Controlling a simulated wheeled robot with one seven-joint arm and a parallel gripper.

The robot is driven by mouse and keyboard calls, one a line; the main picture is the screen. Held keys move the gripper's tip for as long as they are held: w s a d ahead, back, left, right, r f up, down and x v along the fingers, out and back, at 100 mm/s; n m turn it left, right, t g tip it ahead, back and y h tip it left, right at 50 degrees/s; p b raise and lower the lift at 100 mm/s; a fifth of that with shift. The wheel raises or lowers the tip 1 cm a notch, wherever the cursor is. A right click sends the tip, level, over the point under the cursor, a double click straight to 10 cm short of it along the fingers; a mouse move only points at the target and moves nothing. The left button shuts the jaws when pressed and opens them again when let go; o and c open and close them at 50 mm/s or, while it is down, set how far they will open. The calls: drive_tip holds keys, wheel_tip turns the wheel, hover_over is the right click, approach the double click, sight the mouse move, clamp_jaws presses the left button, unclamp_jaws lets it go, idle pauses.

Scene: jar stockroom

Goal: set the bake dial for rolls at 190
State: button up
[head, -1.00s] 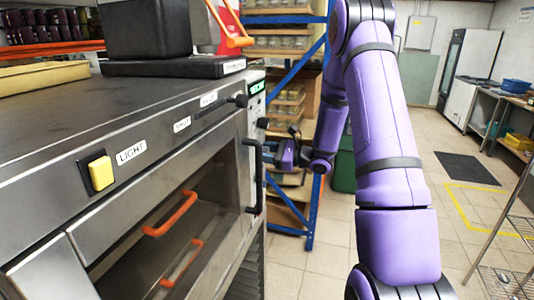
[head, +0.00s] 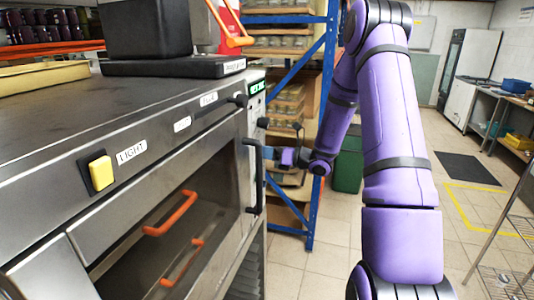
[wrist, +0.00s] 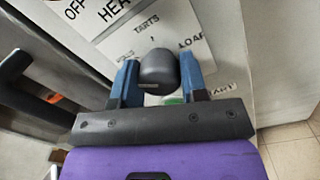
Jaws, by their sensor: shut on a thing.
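The bake dial is a dark rounded knob (wrist: 157,72) in the middle of the wrist view. It sits on a pale plate (wrist: 142,35) with the words TARTS and LOAF and a third, partly covered word. My gripper (wrist: 160,82) has its blue fingers on both sides of the knob and is shut on it. In the head view my gripper (head: 288,157) is at the oven's front, beyond the door handle; the dial cannot be made out there. The dial's pointer and the 190 setting cannot be read.
The oven (head: 150,130) fills the left, with a yellow LIGHT switch (head: 101,173) and a dark upright door handle (head: 254,175) close to my gripper. A small green display (head: 256,88) is lit above. Blue racking (head: 315,190) stands behind.

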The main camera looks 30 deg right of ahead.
drive_tip(key=shift+m, duration=0.4)
drive_tip(key=o, duration=0.9)
drive_tip(key=shift+s, duration=0.1)
drive_tip(key=v, duration=1)
drive_tip(key=shift+s+d, duration=0.25)
drive_tip(key=shift+s, duration=0.05)
drive_tip(key=shift+s, duration=0.1)
